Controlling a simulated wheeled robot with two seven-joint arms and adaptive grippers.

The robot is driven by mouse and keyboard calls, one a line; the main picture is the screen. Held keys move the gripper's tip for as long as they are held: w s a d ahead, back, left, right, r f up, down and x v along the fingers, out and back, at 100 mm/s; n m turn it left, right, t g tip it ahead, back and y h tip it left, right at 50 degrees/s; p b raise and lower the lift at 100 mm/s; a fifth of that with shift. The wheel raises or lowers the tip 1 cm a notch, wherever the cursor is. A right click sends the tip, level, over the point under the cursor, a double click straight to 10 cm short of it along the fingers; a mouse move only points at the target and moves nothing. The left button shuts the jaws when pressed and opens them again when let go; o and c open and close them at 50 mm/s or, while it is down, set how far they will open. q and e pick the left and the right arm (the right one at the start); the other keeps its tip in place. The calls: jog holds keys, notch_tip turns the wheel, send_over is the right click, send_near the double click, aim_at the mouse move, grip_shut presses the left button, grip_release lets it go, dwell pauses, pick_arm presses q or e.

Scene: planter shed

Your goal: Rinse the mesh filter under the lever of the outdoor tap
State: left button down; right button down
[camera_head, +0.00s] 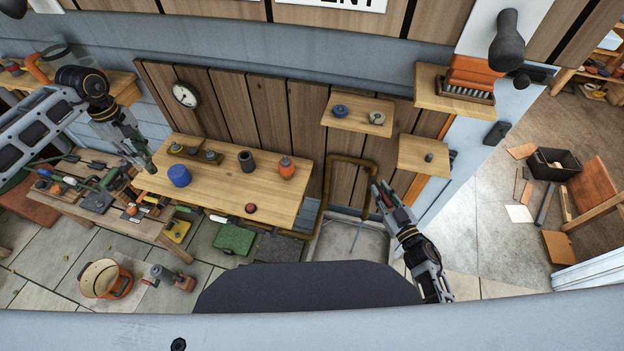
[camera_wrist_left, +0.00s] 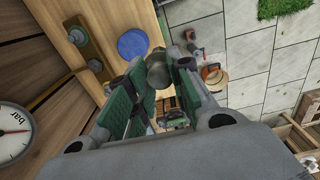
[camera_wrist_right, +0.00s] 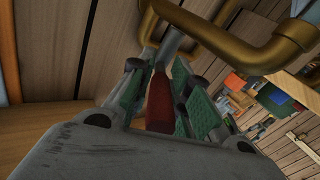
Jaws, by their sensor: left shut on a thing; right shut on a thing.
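My left gripper (camera_head: 146,160) is over the left end of the wooden bench. In the left wrist view the left gripper (camera_wrist_left: 158,85) is shut on a dark grey-green rounded piece, which may be the mesh filter (camera_wrist_left: 158,68); no mesh is clear. My right gripper (camera_head: 381,192) is at the bent brass tap pipe (camera_head: 345,158). In the right wrist view the right gripper (camera_wrist_right: 160,85) is shut on the red tap lever (camera_wrist_right: 159,103), beside the brass pipe (camera_wrist_right: 245,52). A thin pale streak like water (camera_head: 357,236) shows below the pipe, over the grey basin (camera_head: 375,245).
The wooden bench (camera_head: 225,190) holds a blue cylinder (camera_head: 179,175), a dark cup (camera_head: 247,161), an orange jar (camera_head: 286,167) and a red ball (camera_head: 250,208). Small wall shelves (camera_head: 357,112) are above the tap. A low cluttered table (camera_head: 150,228) stands at left.

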jog(key=c, duration=1.3)
grip_release()
jog(key=shift+v, duration=6)
pick_arm(q)
jog(key=shift+m, duration=0.3)
